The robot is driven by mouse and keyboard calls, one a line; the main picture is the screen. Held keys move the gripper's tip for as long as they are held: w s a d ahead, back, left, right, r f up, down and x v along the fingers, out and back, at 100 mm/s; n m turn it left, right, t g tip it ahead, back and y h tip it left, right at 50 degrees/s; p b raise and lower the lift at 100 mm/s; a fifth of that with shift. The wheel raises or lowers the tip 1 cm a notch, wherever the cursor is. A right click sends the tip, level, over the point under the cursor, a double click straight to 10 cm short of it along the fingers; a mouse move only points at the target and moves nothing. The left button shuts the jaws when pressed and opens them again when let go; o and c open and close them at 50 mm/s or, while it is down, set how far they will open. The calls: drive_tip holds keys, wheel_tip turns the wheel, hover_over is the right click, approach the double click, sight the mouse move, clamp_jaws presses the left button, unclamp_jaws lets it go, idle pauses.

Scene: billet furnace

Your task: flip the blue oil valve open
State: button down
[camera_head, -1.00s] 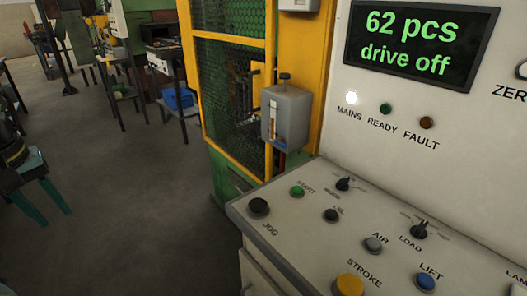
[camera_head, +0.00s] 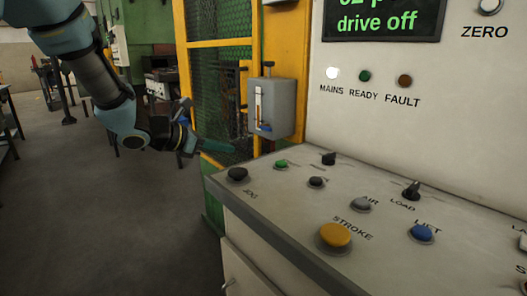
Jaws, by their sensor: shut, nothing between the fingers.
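A grey oil box (camera_head: 283,104) with a sight glass and a dark top knob hangs on the yellow guard frame. A small blue valve part (camera_head: 264,128) shows at the lower front of the box, below the glass; its exact position is too small to tell. My gripper (camera_head: 228,147) points right from the arm at left, shut and empty. It is left of and a little below the blue part, apart from it in the picture, in front of the mesh guard. My arm comes down from the upper left.
The control desk (camera_head: 290,240) fills the lower right, with a yellow STROKE button (camera_head: 336,235), a blue LIFT button (camera_head: 422,232) and several knobs. A white panel (camera_head: 400,125) with a display stands behind. The floor (camera_head: 110,220) at lower left is clear.

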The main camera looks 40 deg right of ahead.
sight(265, 128)
drive_tip(key=d, duration=0.1)
drive_tip(key=d+n+h, duration=0.1)
drive_tip(key=d, duration=0.1)
drive_tip(key=shift+s+r+n, duration=0.1)
drive_tip(key=shift+s+n, duration=0.05)
drive_tip(key=shift+n, duration=0.15)
drive_tip(key=shift+s+d+r+p, duration=0.2)
drive_tip(key=shift+d+p, duration=0.75)
drive_tip(key=shift+d, duration=1.35)
drive_tip(key=shift+s+d+r+p, duration=0.15)
drive_tip(key=shift+d+p, duration=0.75)
drive_tip(key=shift+d, duration=1.4)
drive_tip(key=shift+w, duration=0.1)
drive_tip(key=shift+r+n+g+p, duration=0.3)
drive_tip(key=shift+n+p, duration=0.5)
drive_tip(key=shift+p, duration=0.25)
